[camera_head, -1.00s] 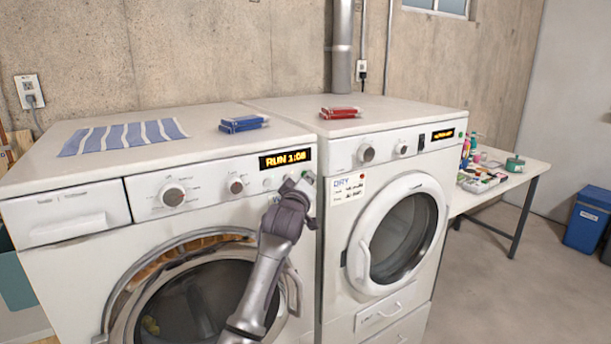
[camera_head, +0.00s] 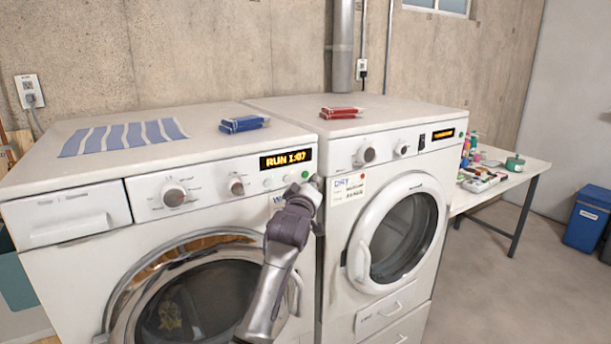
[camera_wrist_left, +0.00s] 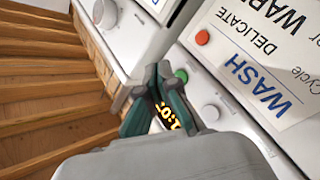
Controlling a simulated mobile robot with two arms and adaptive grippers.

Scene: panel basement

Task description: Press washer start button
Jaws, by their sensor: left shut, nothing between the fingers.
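The washer (camera_head: 70,255) is the left white machine, with its door closed. Its orange display (camera_head: 286,160) reads RUN 1:07. A green button (camera_head: 305,175) sits at the right end of its panel, below the display; it also shows in the left wrist view (camera_wrist_left: 181,76). My left gripper (camera_head: 315,183) is shut and empty, at the right edge of the washer front, just beside the green button. In the left wrist view its fingers (camera_wrist_left: 157,76) are close to the button, and part of the display shows behind them. Whether they touch the panel I cannot tell.
A dryer (camera_head: 340,215) with a DRY label stands close on the right. Blue boxes (camera_head: 243,124) and a striped cloth (camera_head: 125,136) lie on the washer, red boxes (camera_head: 340,113) on the dryer. A table (camera_head: 515,173) and blue bin (camera_head: 588,220) stand farther right.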

